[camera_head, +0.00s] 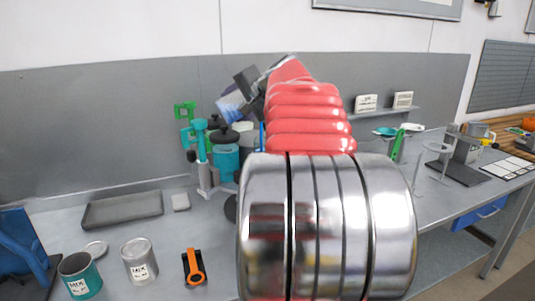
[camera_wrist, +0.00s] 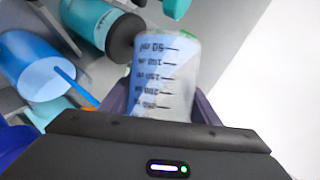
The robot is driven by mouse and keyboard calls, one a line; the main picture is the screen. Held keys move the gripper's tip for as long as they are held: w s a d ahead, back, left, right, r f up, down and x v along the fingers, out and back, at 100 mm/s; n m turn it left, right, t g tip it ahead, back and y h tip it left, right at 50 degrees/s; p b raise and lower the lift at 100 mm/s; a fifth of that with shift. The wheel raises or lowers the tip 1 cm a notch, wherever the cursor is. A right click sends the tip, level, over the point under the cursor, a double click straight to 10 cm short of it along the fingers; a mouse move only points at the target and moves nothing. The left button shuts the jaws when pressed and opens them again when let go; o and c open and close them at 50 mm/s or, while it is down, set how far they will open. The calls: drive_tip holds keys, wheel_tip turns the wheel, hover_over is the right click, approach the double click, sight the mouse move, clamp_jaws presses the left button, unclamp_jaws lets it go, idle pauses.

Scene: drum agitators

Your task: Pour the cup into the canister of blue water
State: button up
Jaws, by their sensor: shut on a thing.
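My gripper (camera_wrist: 158,112) is shut on a clear measuring cup (camera_wrist: 165,70) with dark ml marks; its numbers appear upside down in the wrist view. In the head view, the cup (camera_head: 230,107) is tilted beside my dark gripper (camera_head: 243,92), high over the bench. A blue canister (camera_wrist: 22,62) with a pale blue face or opening is at the left of the wrist view, apart from the cup. A thin blue stick (camera_wrist: 66,76) shows at its opening. In the head view my arm hides most of this area. I cannot tell whether liquid is leaving the cup.
A teal MIX can (camera_head: 82,280), a grey MIX can (camera_head: 140,265), an orange-black clamp (camera_head: 194,268) and a grey tray (camera_head: 122,209) sit front left.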

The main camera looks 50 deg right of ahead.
drive_tip(key=shift+f+m+t+y+p, duration=0.2)
drive_tip(key=shift+m+t+y+p, duration=0.15)
drive_tip(key=shift+p, duration=0.25)
idle(1.2)
drive_tip(key=shift+s+d+r+m+p, duration=0.2)
drive_tip(key=shift+d+r+m+p, duration=0.15)
drive_tip(key=shift+r+p, duration=0.3)
idle(0.9)
drive_tip(key=shift+w+a+f, duration=0.25)
drive_tip(key=shift+a+f, duration=0.25)
drive_tip(key=shift+f, duration=0.15)
drive_tip(key=shift+d+r+n, duration=0.1)
drive_tip(key=shift+r+n, duration=0.2)
drive_tip(key=shift+n, duration=0.6)
drive_tip(key=shift+f+g+h, duration=0.25)
drive_tip(key=shift+g+h, duration=0.2)
drive_tip(key=shift+h, duration=0.1)
drive_tip(key=shift+s+f+n, duration=0.1)
drive_tip(key=shift+f+n, duration=0.05)
drive_tip(key=shift+n, duration=0.15)
